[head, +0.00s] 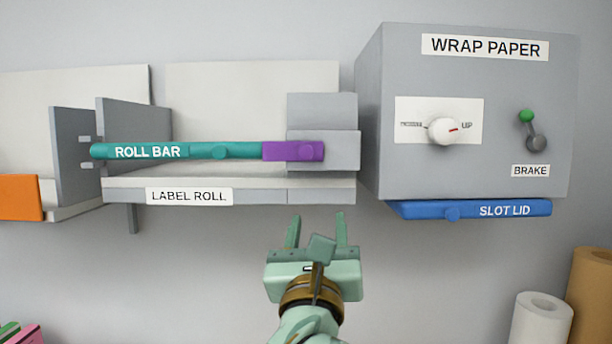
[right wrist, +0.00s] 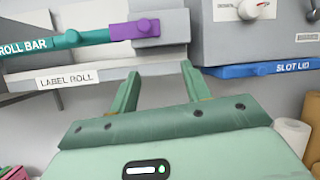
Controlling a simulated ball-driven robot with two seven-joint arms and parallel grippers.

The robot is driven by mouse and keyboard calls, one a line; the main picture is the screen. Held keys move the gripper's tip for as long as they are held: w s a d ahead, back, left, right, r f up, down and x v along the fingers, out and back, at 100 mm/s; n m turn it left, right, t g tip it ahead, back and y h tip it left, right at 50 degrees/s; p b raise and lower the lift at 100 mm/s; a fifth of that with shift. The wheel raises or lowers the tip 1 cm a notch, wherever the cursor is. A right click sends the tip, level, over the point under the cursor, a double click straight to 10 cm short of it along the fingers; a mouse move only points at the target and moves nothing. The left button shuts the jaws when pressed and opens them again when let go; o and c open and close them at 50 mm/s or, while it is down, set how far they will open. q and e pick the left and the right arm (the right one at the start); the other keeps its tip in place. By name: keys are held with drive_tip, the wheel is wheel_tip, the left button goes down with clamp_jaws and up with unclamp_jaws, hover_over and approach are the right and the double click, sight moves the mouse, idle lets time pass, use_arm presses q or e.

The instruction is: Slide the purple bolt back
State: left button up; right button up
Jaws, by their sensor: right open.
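The purple bolt (head: 293,151) sits at the right end of the teal roll bar (head: 190,151), against a grey block (head: 343,150), and has a small round knob on its face. The bolt also shows in the right wrist view (right wrist: 122,31), up and left of the fingertips. My right gripper (head: 319,216) is open and empty, below the bolt and the label roll shelf, apart from both. Its two fingers also show in the right wrist view (right wrist: 160,70), pointing toward the shelf. My left gripper is not in view.
The grey wrap paper box (head: 470,165) stands out from the wall at right, with a dial, a brake lever (head: 531,130) and a blue slot lid (head: 480,209) under it. Paper rolls (head: 541,320) stand at lower right. The wall below the shelf is clear.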

wheel_tip(320, 180, up, 3)
drive_tip(key=s+a+y, duration=0.1)
drive_tip(key=s+y, duration=0.1)
drive_tip(key=p, duration=0.5)
approach(306, 153)
drive_tip(key=x, duration=0.8)
drive_tip(key=shift+w+r, duration=0.1)
drive_tip(key=shift+w, duration=0.05)
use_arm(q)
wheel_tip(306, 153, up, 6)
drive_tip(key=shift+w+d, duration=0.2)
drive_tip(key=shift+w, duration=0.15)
